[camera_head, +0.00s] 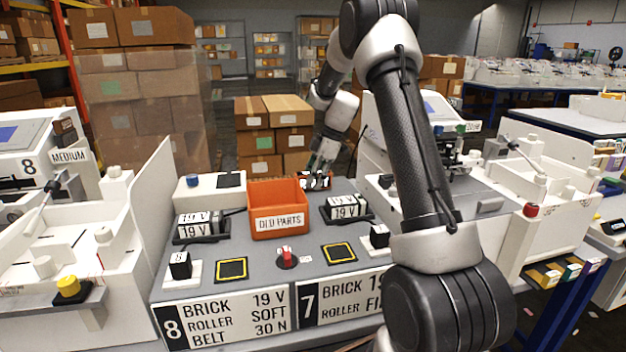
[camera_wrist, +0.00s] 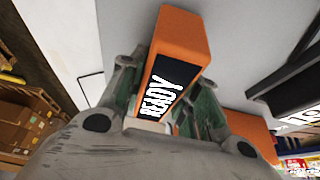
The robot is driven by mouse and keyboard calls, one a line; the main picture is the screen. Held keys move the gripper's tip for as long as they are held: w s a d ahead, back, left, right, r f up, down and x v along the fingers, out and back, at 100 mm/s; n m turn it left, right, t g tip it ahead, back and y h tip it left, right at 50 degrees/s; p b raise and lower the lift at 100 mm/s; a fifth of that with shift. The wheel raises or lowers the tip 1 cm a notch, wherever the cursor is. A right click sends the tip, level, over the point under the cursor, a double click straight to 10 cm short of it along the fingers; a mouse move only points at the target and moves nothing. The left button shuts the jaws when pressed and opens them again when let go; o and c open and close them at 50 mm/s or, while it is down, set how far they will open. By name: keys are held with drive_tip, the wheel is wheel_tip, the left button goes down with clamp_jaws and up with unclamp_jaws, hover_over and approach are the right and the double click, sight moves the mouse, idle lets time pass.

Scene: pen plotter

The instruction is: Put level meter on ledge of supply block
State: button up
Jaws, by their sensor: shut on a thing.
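My gripper (camera_wrist: 165,110) is shut on an orange block-shaped device, the level meter (camera_wrist: 178,45), whose black face reads "READY". In the head view my gripper (camera_head: 322,163) is at the far edge of the grey table, right of the orange bin, and the meter is small and partly hidden there. I cannot tell for certain which thing is the supply block, and no ledge is clear.
A white block (camera_head: 209,194) with a blue button is at the back left. A red knob (camera_head: 287,257) and yellow-edged black pads (camera_head: 232,270) lie in front. White machines flank the table. Stacked cartons (camera_head: 290,112) stand behind.

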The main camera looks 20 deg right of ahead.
drive_tip(key=shift+f, duration=0.15)
drive_tip(key=o, duration=1.1)
drive_tip(key=v, duration=1.2)
drive_tip(key=shift+s+a, duration=0.1)
drive_tip(key=s+a+r+m+t+h, duration=0.1)
drive_tip(key=s+a+r+m, duration=0.15)
drive_tip(key=s, duration=0.55)
drive_tip(key=s+a+r+m+h, duration=0.1)
drive_tip(key=s+a+r+m, duration=0.1)
drive_tip(key=s+r+m, duration=0.35)
drive_tip(key=s+a+r+m+t+h, duration=0.1)
drive_tip(key=s+a+r, duration=0.1)
drive_tip(key=s, duration=0.7)
drive_tip(key=s+f+m, duration=0.2)
drive_tip(key=s, duration=0.3)
drive_tip(key=s+f+m+t+h, duration=0.1)
drive_tip(key=s+m, duration=0.1)
drive_tip(key=s, duration=0.3)
drive_tip(key=s+f+m, duration=0.2)
drive_tip(key=s, duration=0.3)
drive_tip(key=shift+f+m+t, duration=0.3)
